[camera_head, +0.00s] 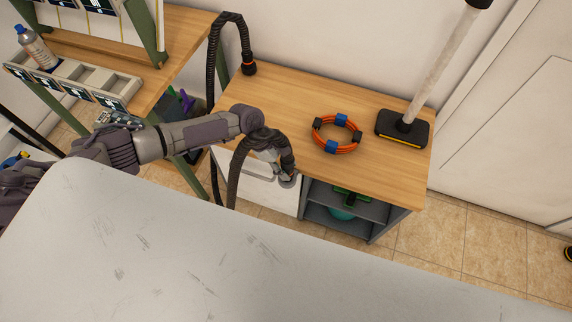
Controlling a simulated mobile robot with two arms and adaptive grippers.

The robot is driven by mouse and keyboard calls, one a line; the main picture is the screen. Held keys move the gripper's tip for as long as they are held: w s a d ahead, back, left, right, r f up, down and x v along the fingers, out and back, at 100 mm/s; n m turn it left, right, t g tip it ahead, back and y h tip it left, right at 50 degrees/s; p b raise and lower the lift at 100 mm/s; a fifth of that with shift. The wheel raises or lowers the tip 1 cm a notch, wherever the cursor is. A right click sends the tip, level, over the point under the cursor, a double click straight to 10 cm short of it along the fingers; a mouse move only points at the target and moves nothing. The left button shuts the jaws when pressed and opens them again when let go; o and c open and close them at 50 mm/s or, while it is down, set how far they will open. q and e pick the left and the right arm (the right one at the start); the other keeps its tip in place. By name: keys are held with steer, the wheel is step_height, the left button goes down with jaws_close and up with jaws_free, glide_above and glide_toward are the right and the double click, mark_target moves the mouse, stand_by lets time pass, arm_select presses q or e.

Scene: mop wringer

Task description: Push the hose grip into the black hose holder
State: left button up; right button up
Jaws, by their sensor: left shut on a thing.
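A black ribbed hose (236,170) rises in front of the cabinet, bends over and comes down at the counter's front edge. My left gripper (276,164) is around its bent end at that edge, above the white drawer front. The gripper is shut on the hose grip, which is mostly hidden by the fingers and the hose. A grey rounded end (289,181) shows just below. I cannot make out the black hose holder for certain, nor whether the grip touches it. My right gripper is not in view.
An orange cable coil (337,147) and a black-based floor tool (402,128) lie on the wooden counter (300,98). Another black hose (231,18) arches at the back left, ending in an orange-ringed fitting (249,67). A large pale surface (200,255) fills the foreground.

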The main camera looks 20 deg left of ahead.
arm_select(q)
steer(key=shift+f+b, duration=0.35)
steer(key=shift+f, duration=0.9)
stand_by(0.7)
steer(key=o, duration=1.2)
